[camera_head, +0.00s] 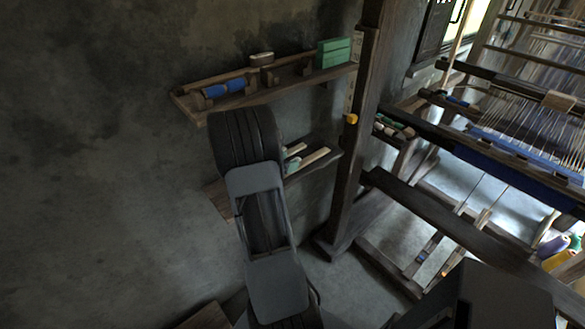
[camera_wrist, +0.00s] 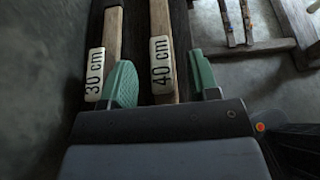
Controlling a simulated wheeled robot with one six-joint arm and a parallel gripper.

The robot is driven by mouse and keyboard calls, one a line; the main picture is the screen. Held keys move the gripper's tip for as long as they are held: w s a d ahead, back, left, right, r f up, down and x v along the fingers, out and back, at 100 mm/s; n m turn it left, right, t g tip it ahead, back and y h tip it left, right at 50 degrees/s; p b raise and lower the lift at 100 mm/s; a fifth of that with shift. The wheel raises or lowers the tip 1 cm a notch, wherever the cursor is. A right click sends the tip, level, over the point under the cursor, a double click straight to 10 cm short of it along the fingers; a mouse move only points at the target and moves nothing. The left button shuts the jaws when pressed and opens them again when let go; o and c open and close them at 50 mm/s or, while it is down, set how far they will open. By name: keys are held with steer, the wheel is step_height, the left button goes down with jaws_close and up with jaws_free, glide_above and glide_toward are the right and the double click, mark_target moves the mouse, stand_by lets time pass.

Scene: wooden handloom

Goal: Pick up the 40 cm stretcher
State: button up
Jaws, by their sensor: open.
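The 40 cm stretcher (camera_wrist: 160,22) is a pale wooden bar with a white "40 cm" label, seen in the wrist view. My gripper (camera_wrist: 160,57) is open, with one green finger on each side of this bar. The bar lies between the fingers with gaps on both sides, and its near end is hidden behind the gripper body. The 30 cm stretcher (camera_wrist: 112,30), with its own label, lies just left of the left finger. In the head view, pale bars (camera_head: 312,157) show on the lower shelf beside my arm, which hides much of that spot.
An upper wall shelf (camera_head: 190,108) above holds blue rolls (camera_head: 226,87) and a green box (camera_head: 333,52). A thick loom post (camera_head: 357,130) stands close on the right, with the loom (camera_head: 440,205) beyond it. Bare wall and floor lie to the left.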

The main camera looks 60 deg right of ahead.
steer(key=shift+x, duration=1.75)
steer(key=shift+w, duration=0.1)
steer(key=shift+c, duration=0.3)
jaws_close()
